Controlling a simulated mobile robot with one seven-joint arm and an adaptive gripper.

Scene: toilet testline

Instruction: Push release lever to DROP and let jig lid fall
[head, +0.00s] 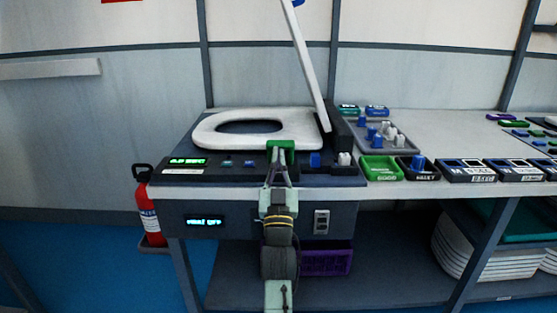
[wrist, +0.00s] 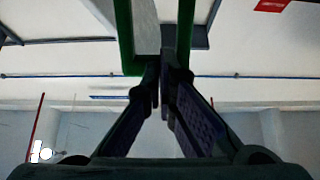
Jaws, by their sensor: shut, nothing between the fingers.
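The white lid (head: 306,65) stands raised and leans slightly, edge-on, above the white ring seat (head: 213,137) on the dark jig bench. A green frame-like piece (head: 280,145), possibly the release lever, is at the jig's front edge. My gripper (head: 279,158) is shut and empty, with its fingertips at or just below this piece; contact is unclear. In the wrist view, green bars (wrist: 125,40) stand on both sides of my fingertips (wrist: 168,72). No DROP marking is readable.
A small blue block (head: 315,159) and a white one (head: 345,158) stand right of the green piece. Green (head: 380,176) and dark (head: 417,176) bins are farther right. A red extinguisher (head: 149,215) is at left; a purple bin (head: 326,261) is below.

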